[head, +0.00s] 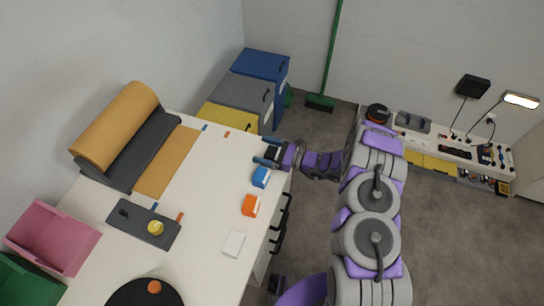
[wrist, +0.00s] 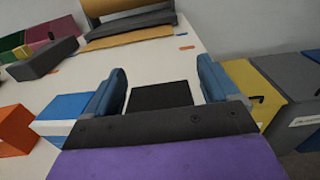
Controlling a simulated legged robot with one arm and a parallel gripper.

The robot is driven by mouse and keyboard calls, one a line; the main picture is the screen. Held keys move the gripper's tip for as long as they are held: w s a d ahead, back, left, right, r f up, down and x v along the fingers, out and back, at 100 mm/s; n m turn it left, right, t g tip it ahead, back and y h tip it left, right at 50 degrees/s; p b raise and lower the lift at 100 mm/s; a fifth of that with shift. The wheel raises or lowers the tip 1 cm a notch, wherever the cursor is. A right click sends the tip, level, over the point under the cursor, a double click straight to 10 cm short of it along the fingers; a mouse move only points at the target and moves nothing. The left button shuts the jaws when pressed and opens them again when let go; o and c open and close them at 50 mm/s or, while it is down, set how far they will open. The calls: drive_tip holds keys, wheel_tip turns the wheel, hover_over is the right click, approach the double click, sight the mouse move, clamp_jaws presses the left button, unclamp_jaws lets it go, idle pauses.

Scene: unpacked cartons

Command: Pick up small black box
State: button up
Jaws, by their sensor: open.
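The small black box (wrist: 161,95) lies on the white table between my two blue-grey fingers in the wrist view. Its near part is hidden behind my gripper's dark palm. In the head view the black box (head: 272,153) shows as a dark patch at the table's right edge, between the fingertips. My gripper (head: 265,153) is open around it, with a finger on each side; it also shows in the wrist view (wrist: 158,88). I cannot tell whether the fingers touch the box.
A blue box (head: 261,177), an orange box (head: 250,205) and a white box (head: 233,244) stand in a row along the table's right edge. Yellow, grey and blue cabinets (head: 262,65) stand beyond the table. The table's middle is clear.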

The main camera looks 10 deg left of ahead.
drive_tip(key=shift+a, duration=0.1)
drive_tip(key=shift+c, duration=0.2)
drive_tip(key=c, duration=1)
drive_tip(key=shift+r, duration=0.15)
